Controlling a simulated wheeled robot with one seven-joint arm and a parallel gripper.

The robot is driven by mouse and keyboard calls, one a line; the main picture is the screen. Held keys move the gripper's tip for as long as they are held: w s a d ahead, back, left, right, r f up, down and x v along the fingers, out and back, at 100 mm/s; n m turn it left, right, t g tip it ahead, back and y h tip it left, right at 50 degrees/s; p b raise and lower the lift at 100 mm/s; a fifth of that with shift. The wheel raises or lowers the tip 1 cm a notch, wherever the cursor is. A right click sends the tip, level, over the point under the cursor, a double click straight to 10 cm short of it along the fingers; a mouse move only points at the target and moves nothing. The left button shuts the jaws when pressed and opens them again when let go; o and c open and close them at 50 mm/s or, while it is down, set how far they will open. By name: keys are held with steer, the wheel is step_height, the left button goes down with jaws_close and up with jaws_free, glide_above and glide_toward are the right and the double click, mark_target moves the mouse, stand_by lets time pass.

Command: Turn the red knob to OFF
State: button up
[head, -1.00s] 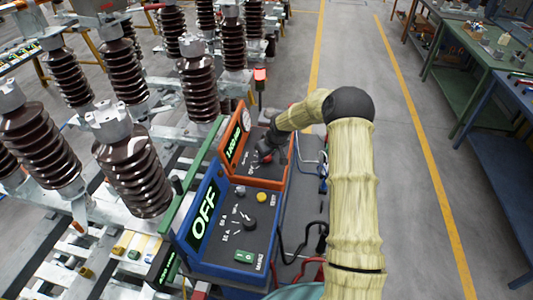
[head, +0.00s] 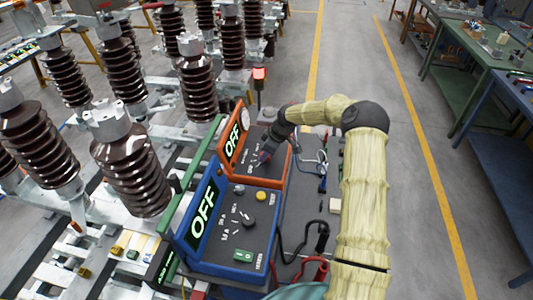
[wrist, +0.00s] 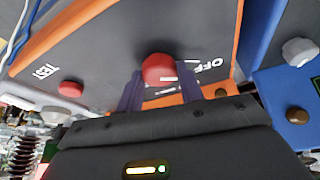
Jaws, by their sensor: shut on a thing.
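The red knob (wrist: 158,68) sits on the dark panel of the orange box (head: 283,174), between my gripper's fingers in the wrist view. A white mark beside the knob lies towards the printed OFF label (wrist: 208,68). My gripper (head: 262,160) is over the orange box's panel and shut on the knob; it mostly hides the knob in the head view. The orange box's display (head: 235,141) reads OFF.
A blue box (head: 210,256) with its own OFF display stands in front of the orange one. Tall brown insulators (head: 135,165) stand close on the left. Cables (head: 318,235) lie to the right of the boxes. Benches (head: 500,95) are at far right.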

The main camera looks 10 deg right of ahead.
steer(key=o, duration=0.6)
steer(key=shift+w, duration=0.1)
steer(key=o, duration=0.4)
steer(key=shift+d, duration=0.15)
steer(key=shift+r+b, duration=0.3)
steer(key=shift+r, duration=0.15)
steer(key=b+v, duration=0.4)
steer(key=v, duration=1.2)
steer(key=shift+s+d+r+b, duration=0.25)
steer(key=shift+s+d+b, duration=0.05)
